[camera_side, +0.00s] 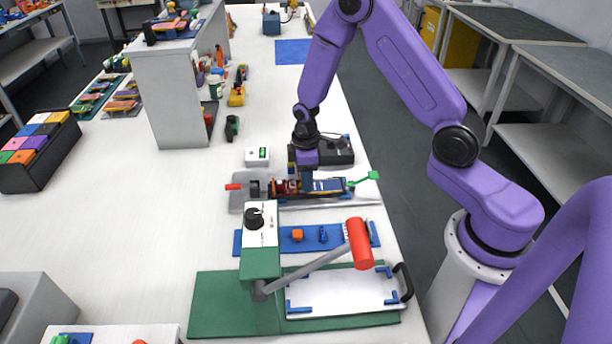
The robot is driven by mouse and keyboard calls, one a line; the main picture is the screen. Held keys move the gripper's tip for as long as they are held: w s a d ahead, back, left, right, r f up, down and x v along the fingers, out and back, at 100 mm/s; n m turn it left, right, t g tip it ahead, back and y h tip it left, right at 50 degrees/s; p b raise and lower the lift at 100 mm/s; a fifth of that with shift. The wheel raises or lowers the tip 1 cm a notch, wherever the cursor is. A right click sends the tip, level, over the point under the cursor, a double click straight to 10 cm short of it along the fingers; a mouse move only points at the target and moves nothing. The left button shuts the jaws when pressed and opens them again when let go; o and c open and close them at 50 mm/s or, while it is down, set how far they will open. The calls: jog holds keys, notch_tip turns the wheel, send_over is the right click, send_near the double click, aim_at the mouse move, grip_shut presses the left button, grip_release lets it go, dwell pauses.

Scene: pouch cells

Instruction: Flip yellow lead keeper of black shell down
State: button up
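My gripper (305,178) points down over a narrow fixture on a grey base plate (345,202) in the middle of the table. Its fingers are tiny here and blend with the parts below, so their opening and any contact are unclear. The fixture has a red handle (234,186) on its left and a green lever (365,178) on its right. A blue flat part (329,185) lies between them, just right of my gripper. Small dark, red and yellow parts crowd around my fingertips. I cannot make out which is the yellow lead keeper or the black shell.
A green press (261,262) with a red-ended lever (360,245) stands in front. A blue strip (282,241) lies between press and fixture. A black box (338,151) sits behind the fixture, a white box (257,156) at its left.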

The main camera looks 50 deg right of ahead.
grip_shut()
jog(key=shift+s+f+t+y, duration=0.1)
jog(key=shift+s+t+y, duration=0.05)
jog(key=shift+t+y, duration=0.2)
dwell(0.5)
grip_release()
jog(key=shift+d+t, duration=0.15)
jog(key=shift+t, duration=0.1)
